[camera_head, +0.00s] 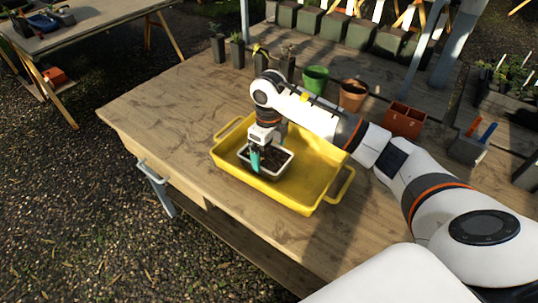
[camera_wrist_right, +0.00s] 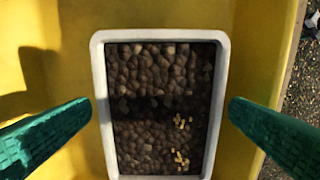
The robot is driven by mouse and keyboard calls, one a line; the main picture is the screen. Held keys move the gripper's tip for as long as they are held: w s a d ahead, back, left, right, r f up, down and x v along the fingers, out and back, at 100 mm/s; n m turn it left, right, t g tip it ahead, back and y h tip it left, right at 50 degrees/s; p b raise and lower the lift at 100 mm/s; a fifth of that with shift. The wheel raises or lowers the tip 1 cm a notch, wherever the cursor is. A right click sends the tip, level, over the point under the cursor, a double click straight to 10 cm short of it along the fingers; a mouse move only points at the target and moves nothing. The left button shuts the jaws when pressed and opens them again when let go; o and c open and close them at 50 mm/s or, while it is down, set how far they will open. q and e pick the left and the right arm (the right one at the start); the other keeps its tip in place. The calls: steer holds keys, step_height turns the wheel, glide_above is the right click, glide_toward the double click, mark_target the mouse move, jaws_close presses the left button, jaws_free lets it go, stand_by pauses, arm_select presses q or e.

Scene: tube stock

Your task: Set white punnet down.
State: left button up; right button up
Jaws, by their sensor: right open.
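The white punnet (camera_head: 284,168) is filled with dark brown soil or pebbles and sits inside the yellow tray (camera_head: 319,184), towards its left part. It also fills the middle of the right wrist view (camera_wrist_right: 97,75), where a few small yellow grains lie on the soil. My right gripper (camera_head: 262,158) is over the punnet, pointing down. In the wrist view its green fingers (camera_wrist_right: 160,118) stand apart on either side of the punnet, with a gap to each wall. My left gripper is not in view.
The wooden table (camera_head: 160,106) has free room left of the tray. Behind the tray stand a green pot (camera_head: 316,78), a terracotta pot (camera_head: 353,95) and a red numbered box (camera_head: 403,120). Small dark seedling pots (camera_head: 238,53) line the back edge.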

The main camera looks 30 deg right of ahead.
mark_target(269, 156)
step_height(269, 156, up, 10)
steer(key=shift+b, duration=0.45)
steer(key=shift+f, duration=0.15)
